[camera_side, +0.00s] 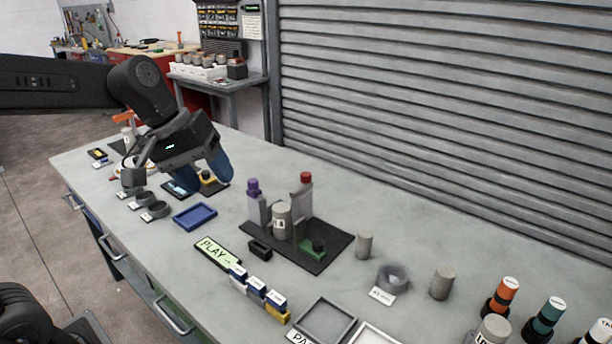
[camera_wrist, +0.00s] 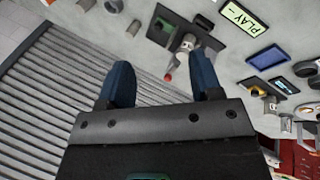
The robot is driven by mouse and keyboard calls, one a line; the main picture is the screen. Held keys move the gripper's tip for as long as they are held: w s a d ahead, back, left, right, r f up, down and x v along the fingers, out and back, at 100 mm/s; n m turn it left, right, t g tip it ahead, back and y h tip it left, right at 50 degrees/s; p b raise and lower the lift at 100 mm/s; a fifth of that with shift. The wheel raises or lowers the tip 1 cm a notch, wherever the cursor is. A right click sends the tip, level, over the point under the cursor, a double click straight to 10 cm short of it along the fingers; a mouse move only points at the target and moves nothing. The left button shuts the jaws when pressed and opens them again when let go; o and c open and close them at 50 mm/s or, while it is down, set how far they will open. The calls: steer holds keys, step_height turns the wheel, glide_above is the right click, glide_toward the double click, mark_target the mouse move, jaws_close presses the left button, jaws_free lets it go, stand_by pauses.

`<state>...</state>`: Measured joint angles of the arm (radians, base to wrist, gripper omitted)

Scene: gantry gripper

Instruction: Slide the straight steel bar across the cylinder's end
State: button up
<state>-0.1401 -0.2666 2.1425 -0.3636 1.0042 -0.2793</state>
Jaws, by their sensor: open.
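A grey cylinder with a white label (camera_side: 281,222) stands upright on a dark mat (camera_side: 336,240); it also shows in the wrist view (camera_wrist: 188,42). Beside it stand a grey post with a purple top (camera_side: 253,186) and a grey post with a red top (camera_side: 306,179). A green block with a dark knob (camera_side: 313,250) sits at the mat's front right. I cannot make out a straight steel bar for certain in either view. My gripper (camera_side: 207,176) is open and empty, above the bench and left of the mat. Its two blue fingers (camera_wrist: 160,78) stand well apart.
A blue tray (camera_side: 195,216), a "PLAY" sign (camera_side: 217,252) and labelled blocks (camera_side: 256,288) lie along the front. Plain cylinders (camera_side: 364,245), a grey ring (camera_side: 393,278) and colour-topped pieces (camera_side: 549,315) stand right. A ribbed shutter (camera_side: 450,90) lines the back; bench before it is clear.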

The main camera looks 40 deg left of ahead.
steer(key=w+a+f+n+h, duration=0.1)
steer(key=w+a+n+h, duration=0.2)
steer(key=w+n, duration=0.55)
steer(key=n+t+h, duration=0.4)
steer(key=n+h, duration=0.1)
steer(key=n, duration=0.5)
glide_toward(304, 174)
steer(key=x, duration=1)
steer(key=shift+w+d+f, duration=0.1)
steer(key=shift+w+d, duration=0.15)
jaws_close()
